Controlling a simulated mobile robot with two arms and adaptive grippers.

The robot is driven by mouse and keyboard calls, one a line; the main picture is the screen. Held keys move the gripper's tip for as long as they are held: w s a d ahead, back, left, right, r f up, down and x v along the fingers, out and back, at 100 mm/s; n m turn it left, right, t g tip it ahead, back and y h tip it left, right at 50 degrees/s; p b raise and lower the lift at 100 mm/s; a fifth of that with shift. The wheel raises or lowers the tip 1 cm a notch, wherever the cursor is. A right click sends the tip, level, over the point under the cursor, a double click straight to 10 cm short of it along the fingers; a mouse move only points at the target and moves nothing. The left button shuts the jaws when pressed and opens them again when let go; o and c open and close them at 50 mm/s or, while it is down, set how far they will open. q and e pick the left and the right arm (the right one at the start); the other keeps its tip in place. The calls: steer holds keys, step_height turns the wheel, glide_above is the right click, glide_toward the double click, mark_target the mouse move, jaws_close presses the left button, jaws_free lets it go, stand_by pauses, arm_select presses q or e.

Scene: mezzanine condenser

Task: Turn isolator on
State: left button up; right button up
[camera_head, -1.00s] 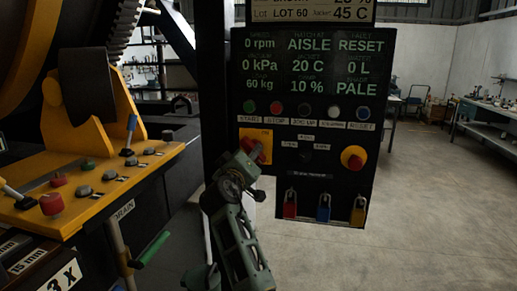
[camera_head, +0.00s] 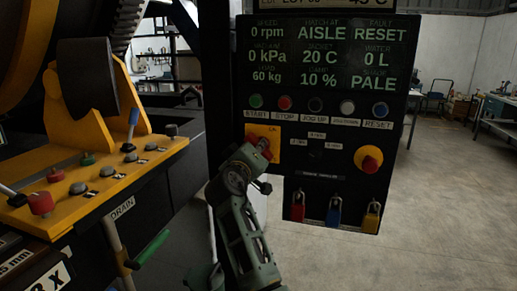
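The isolator is a red handle (camera_head: 266,152) on a yellow plate (camera_head: 291,151) at the left of the dark control panel (camera_head: 323,172). I cannot tell whether the fingers are closed on the handle, or which way the handle is turned.
Above the isolator is a button row with a green button (camera_head: 256,101) and a red button (camera_head: 285,102). A red emergency knob (camera_head: 368,159) is to the right. Padlocks (camera_head: 334,211) hang below. A yellow lever console (camera_head: 95,180) stands left.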

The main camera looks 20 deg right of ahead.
steer(key=shift+f, duration=0.1)
jaws_close()
steer(key=n+p, duration=0.2)
steer(key=n, duration=0.1)
steer(key=shift+n+p, duration=0.3)
steer(key=shift+p, duration=0.05)
steer(key=n+p, duration=0.3)
steer(key=n, duration=0.1)
steer(key=shift+n, duration=0.3)
steer(key=n+p, duration=0.4)
steer(key=n, duration=0.1)
steer(key=shift+d+p, duration=0.1)
steer(key=shift+p, duration=0.25)
arm_select(q)
step_height(320, 180, up, 14)
steer(key=w+d+p, duration=0.1)
steer(key=p, duration=0.2)
arm_select(e)
steer(key=shift+f+n, duration=0.15)
steer(key=shift+n, duration=2.25)
arm_select(q)
steer(key=shift+d, duration=0.1)
arm_select(e)
steer(key=o, duration=0.9)
jaws_free()
